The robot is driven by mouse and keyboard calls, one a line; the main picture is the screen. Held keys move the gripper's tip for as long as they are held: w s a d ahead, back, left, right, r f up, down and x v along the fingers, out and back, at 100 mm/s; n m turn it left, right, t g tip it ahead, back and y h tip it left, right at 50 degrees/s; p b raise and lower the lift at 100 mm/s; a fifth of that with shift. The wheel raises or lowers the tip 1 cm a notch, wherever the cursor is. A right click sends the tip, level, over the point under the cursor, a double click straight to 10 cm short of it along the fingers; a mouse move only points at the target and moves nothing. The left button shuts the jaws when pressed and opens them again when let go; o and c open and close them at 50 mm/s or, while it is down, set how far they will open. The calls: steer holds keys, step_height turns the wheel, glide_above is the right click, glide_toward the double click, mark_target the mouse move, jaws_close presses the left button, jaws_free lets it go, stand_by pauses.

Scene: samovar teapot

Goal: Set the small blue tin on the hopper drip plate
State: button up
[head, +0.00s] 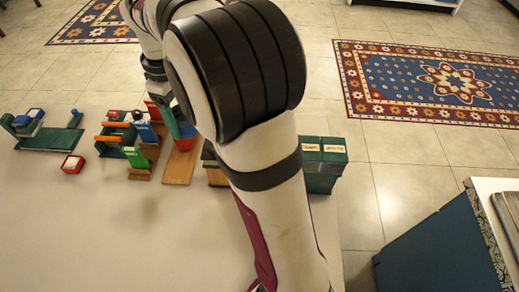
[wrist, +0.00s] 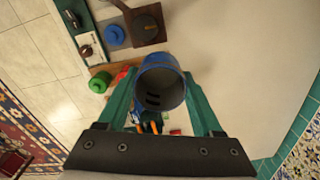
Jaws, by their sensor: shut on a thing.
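My gripper (wrist: 160,80) has green fingers in the wrist view, shut on the sides of the small blue tin (wrist: 157,62). The tin's open end faces the camera and shows a grey inside with dark slots. Its other end is hidden, so I cannot tell what it touches. In the head view my arm covers the middle, and only a green finger (head: 171,122) seems to show beside it. I cannot clearly make out the hopper drip plate in either view.
In the wrist view, a blue round piece (wrist: 115,35), a brown block with a round top (wrist: 145,27) and a green round piece (wrist: 100,82) are near. The table's front left is clear.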

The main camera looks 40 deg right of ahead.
steer(key=shift+s+d+r+m, duration=0.35)
steer(key=shift+s+r+m, duration=0.15)
steer(key=shift+s+m, duration=0.1)
steer(key=shift+s+d+r+m, duration=0.35)
steer(key=shift+s+r+m, duration=0.1)
steer(key=shift+m, duration=0.15)
steer(key=d+f+n, duration=1.4)
steer(key=d, duration=0.3)
steer(key=shift+n, duration=0.4)
steer(key=f, duration=1)
steer(key=shift+s+d+f, duration=0.25)
steer(key=shift+s+d, duration=0.1)
steer(key=shift+d, duration=0.05)
steer(key=o, duration=1.1)
steer(key=shift+f, duration=0.1)
